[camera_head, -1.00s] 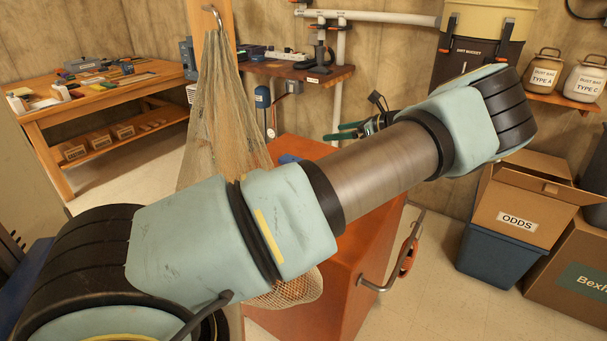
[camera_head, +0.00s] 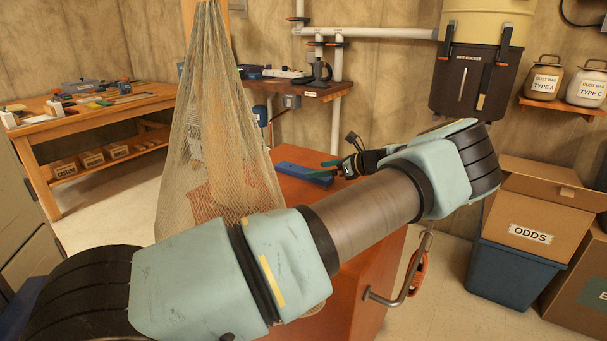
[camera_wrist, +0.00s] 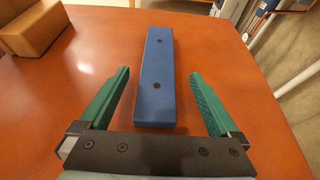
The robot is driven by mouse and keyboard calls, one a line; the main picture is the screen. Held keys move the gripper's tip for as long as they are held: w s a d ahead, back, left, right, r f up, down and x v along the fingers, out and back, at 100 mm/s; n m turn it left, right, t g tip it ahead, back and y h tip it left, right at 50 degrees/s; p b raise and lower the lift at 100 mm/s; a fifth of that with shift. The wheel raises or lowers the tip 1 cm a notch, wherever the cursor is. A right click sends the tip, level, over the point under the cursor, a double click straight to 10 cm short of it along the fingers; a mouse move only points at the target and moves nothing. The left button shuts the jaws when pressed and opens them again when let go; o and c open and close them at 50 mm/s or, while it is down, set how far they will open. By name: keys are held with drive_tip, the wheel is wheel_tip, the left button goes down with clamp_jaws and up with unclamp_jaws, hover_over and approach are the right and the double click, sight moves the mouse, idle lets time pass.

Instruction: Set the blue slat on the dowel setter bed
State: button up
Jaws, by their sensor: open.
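The blue slat (camera_wrist: 158,85) lies flat on the orange cart top (camera_wrist: 75,65), with two dark holes showing in its upper face. In the head view my gripper (camera_head: 330,168) is over the cart, beside the slat. I cannot make out the dowel setter bed with certainty in either view.
A hanging net (camera_head: 215,130) stands close to the cart and my arm. A brown block (camera_wrist: 35,28) sits at the cart top's far left in the wrist view. A cluttered wooden bench (camera_head: 95,105) is at the back left. An ODDS box (camera_head: 530,235) is at right.

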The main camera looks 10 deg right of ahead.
sight(305, 171)
drive_tip(key=p+x, duration=0.1)
drive_tip(key=x, duration=0.3)
drive_tip(key=shift+w+a, duration=0.2)
drive_tip(key=shift+a, duration=0.2)
drive_tip(key=shift+w+a+f, duration=0.15)
drive_tip(key=shift+w, duration=0.1)
clamp_jaws()
